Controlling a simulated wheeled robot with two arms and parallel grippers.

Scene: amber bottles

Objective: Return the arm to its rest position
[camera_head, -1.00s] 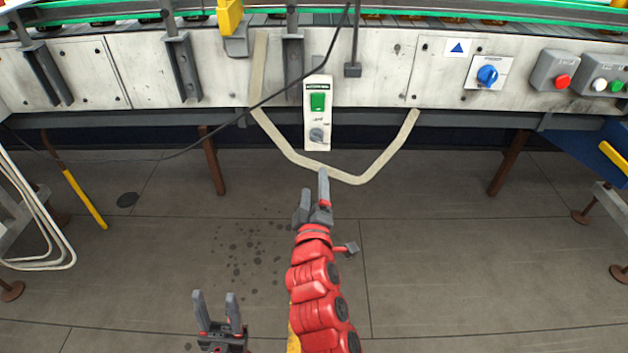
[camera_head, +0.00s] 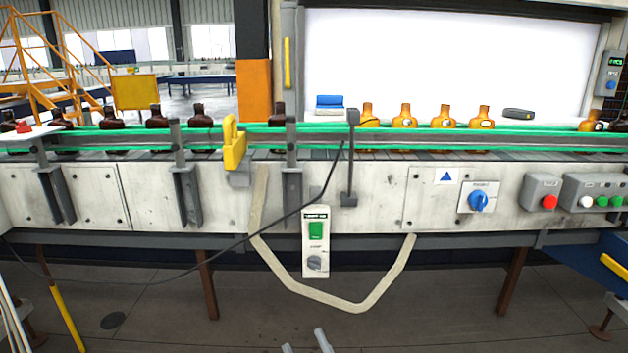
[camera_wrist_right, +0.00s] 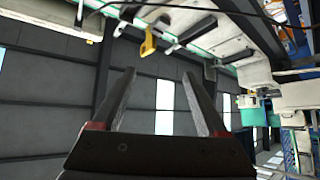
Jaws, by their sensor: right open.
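My right gripper (camera_head: 305,345) shows only as two grey fingertips at the bottom edge of the head view, in front of and below the conveyor. The rest of my right arm is out of that view. In the right wrist view, its two dark fingers (camera_wrist_right: 157,80) stand wide apart with nothing between them. It is open, empty and clear of the conveyor. My left gripper is not in the head view.
The conveyor (camera_head: 375,190) crosses the view, with amber bottles (camera_head: 405,116) and dark brown bottles (camera_head: 157,117) on it. A switch panel (camera_head: 316,242) and a pale bent strip (camera_head: 345,303) hang at its front. A black cable droops past. The floor (camera_head: 440,310) below is open.

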